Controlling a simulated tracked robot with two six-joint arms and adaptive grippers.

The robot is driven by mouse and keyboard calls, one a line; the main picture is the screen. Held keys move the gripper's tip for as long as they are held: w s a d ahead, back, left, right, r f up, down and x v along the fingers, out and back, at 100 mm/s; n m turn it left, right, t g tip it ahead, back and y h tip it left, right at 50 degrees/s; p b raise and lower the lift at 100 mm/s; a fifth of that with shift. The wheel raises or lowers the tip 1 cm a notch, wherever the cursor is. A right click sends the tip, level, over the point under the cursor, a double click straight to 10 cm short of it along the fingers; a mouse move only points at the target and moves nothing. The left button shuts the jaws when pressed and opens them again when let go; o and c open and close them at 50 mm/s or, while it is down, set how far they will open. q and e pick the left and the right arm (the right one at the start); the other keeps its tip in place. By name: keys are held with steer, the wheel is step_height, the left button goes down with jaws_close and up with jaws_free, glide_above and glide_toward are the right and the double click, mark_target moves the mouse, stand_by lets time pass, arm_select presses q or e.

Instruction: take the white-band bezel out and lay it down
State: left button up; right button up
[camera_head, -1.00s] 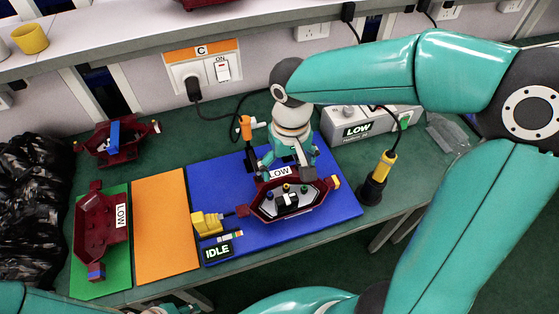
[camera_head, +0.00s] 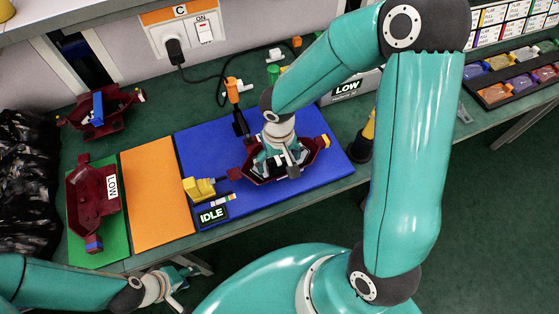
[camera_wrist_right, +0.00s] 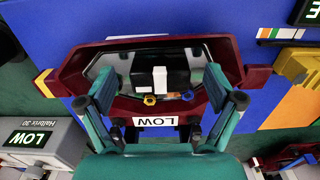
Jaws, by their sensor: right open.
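The dark red lamp housing (camera_head: 318,148) lies on the blue mat (camera_head: 200,150). In the right wrist view the housing (camera_wrist_right: 243,72) holds a black bezel with a white band (camera_wrist_right: 160,78). A yellow ring and a blue ring sit at the bezel's near edge. My right gripper (camera_head: 283,165) is over the housing and hides most of its inside in the head view. In the wrist view the right gripper (camera_wrist_right: 158,90) is open, with one finger on each side of the bezel and gaps between. My left gripper (camera_head: 175,290) is at the bottom left, off the mats; its jaws are unclear.
A second red housing (camera_head: 85,190) lies on the green mat (camera_head: 90,252). The orange mat (camera_head: 155,200) is bare. A yellow connector (camera_head: 200,188) and an IDLE display (camera_head: 212,214) are left of the first housing. An orange-handled tool (camera_head: 233,92) stands behind it.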

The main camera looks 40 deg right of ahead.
mark_target(278, 161)
steer(key=shift+f, duration=0.65)
steer(key=c, duration=1.4)
steer(key=shift+r, duration=0.15)
steer(key=shift+r, duration=0.1)
steer(key=shift+r+p, duration=0.7)
steer(key=shift+r, duration=0.4)
steer(key=shift+r, duration=0.2)
steer(key=shift+r+p, duration=0.65)
steer(key=shift+r, duration=0.35)
